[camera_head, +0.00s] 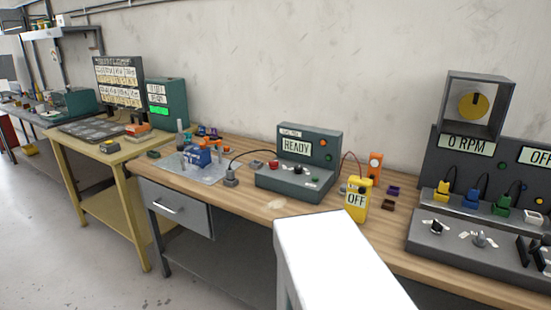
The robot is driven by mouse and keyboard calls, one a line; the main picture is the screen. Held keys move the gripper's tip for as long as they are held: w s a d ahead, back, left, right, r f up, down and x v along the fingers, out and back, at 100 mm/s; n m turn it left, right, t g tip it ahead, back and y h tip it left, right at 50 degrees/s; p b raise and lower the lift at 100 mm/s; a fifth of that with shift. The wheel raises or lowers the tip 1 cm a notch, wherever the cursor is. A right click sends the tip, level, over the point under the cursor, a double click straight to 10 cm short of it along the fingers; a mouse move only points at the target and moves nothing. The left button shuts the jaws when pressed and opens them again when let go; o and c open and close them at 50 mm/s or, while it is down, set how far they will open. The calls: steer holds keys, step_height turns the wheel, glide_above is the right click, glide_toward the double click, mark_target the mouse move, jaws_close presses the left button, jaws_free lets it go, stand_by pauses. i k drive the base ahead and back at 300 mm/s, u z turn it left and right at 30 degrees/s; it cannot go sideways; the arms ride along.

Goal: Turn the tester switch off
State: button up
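A dark green box (298,158) with a screen reading READY stands on the wooden bench, near the middle of the view. A small dark knob or switch (298,170) sits on its sloped front panel; its exact position is too small to read. A yellow handheld device (357,200) stands upright to its right, and its label or screen reads OFF. No label in view says which of these is the tester. My gripper is not in view.
A large dark panel with a 0 RPM screen (466,143) and a grey switch console (480,240) stands at right. A metal plate (205,174) with a blue part lies left of the green box. Floor at left is clear.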

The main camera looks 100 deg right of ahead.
mark_target(274, 164)
steer(key=u, duration=1.2)
steer(key=k, duration=0.1)
steer(key=z, duration=2.85)
steer(key=i, duration=1)
steer(key=z, duration=0.1)
steer(key=k, duration=0.65)
steer(key=u, duration=0.05)
